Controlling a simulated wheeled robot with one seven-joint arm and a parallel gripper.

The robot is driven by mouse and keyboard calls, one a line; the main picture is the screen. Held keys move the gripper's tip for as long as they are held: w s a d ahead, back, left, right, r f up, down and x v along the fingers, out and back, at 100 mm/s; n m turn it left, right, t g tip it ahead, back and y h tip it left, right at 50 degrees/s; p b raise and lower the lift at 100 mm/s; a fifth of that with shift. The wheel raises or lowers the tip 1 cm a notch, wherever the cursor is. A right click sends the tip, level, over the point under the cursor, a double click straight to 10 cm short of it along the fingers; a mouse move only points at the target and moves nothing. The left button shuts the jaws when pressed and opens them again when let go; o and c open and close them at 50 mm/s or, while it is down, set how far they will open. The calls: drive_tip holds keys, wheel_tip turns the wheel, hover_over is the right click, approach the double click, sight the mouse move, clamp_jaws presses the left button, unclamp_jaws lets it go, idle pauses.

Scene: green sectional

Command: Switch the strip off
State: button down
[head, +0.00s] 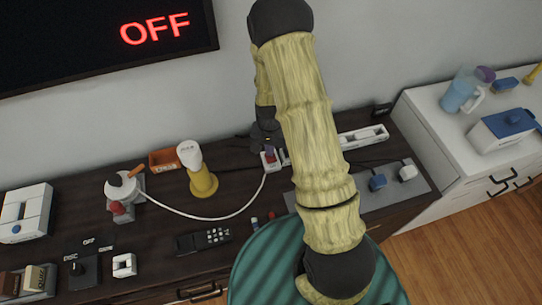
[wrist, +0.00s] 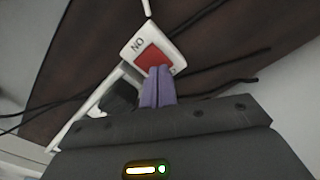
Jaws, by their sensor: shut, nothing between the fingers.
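The white power strip (head: 364,137) lies at the back of the dark sideboard, its middle hidden behind my arm. Its switch end (head: 271,160) shows left of the arm, with a white cord running left. In the wrist view the red switch (wrist: 152,57) sits in a white housing (wrist: 140,39), beside lettering that appears as an upside-down "ON". My gripper (wrist: 160,70) is shut, its purple fingertips at the lower edge of the red switch; I cannot tell whether they touch it. In the head view my gripper (head: 269,149) points down at the switch end.
A black screen (head: 100,35) on the wall shows red "OFF". A grey board with plugs (head: 408,173) lies right. A green striped round object (head: 262,270) is in front.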

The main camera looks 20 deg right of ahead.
wheel_tip(320, 180, up, 7)
drive_tip(key=p, duration=0.5)
idle(0.3)
idle(0.4)
drive_tip(key=s+r+n+t, duration=0.1)
drive_tip(key=s+r+n, duration=0.2)
drive_tip(key=s+r, duration=0.3)
drive_tip(key=s+r+n+t, duration=0.1)
drive_tip(key=s+r+n, duration=0.2)
drive_tip(key=s+r, duration=0.4)
wheel_tip(320, 180, up, 7)
drive_tip(key=shift+s+t, duration=0.15)
drive_tip(key=shift+t, duration=0.15)
